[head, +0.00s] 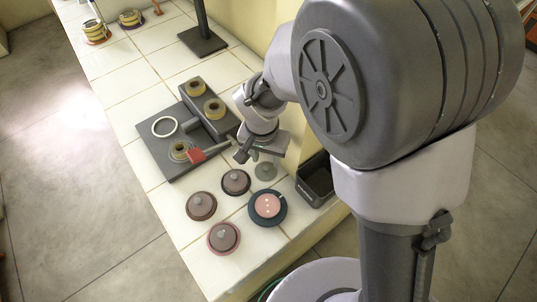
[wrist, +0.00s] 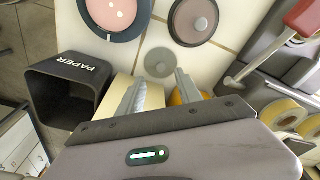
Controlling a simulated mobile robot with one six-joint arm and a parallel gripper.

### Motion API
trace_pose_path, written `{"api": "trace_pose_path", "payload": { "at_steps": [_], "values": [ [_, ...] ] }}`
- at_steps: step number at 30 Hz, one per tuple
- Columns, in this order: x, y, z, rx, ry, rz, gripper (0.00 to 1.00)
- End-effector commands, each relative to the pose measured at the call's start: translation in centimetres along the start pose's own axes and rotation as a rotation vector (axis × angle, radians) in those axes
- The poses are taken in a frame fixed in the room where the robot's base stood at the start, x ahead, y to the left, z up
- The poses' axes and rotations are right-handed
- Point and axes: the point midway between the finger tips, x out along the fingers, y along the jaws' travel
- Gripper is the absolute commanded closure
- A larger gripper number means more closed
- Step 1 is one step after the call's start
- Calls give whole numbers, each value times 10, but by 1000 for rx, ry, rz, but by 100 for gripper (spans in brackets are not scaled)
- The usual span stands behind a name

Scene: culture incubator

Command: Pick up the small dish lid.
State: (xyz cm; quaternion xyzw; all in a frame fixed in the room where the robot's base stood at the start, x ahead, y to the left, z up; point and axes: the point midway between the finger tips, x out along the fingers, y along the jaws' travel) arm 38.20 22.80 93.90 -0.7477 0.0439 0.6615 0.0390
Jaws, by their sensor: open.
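The small dish lid is a grey-green disc with a central knob (head: 265,171), lying on the white tiled bench; it also shows in the wrist view (wrist: 159,62). My gripper (head: 248,156) is open and empty, close to the lid on its far side in the head view. In the wrist view my two fingers (wrist: 158,82) are spread, and the lid shows just beyond and between their tips. An uncovered dish with pink contents and pale dots (head: 267,207) stands beside the lid; it also shows in the wrist view (wrist: 115,12).
Lidded dishes stand nearby: a dark one (head: 236,182), a brown one (head: 201,206) and a pink-rimmed one (head: 223,238). A black bin marked PAPER (wrist: 65,88) is at the bench edge.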

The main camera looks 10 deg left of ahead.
Motion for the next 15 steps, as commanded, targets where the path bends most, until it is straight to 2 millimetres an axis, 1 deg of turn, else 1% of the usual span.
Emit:
{"api": "trace_pose_path", "payload": {
  "at_steps": [2,6,8,9,14,15],
  "values": [
    [11,0,2,-1,-1,0,58],
    [41,-2,6,0,-2,1,58],
    [50,-2,5,0,-2,2,58],
    [52,-2,5,0,-1,0,58],
    [50,-2,4,0,0,0,58],
    [49,-2,4,0,0,0,64]
  ]
}}
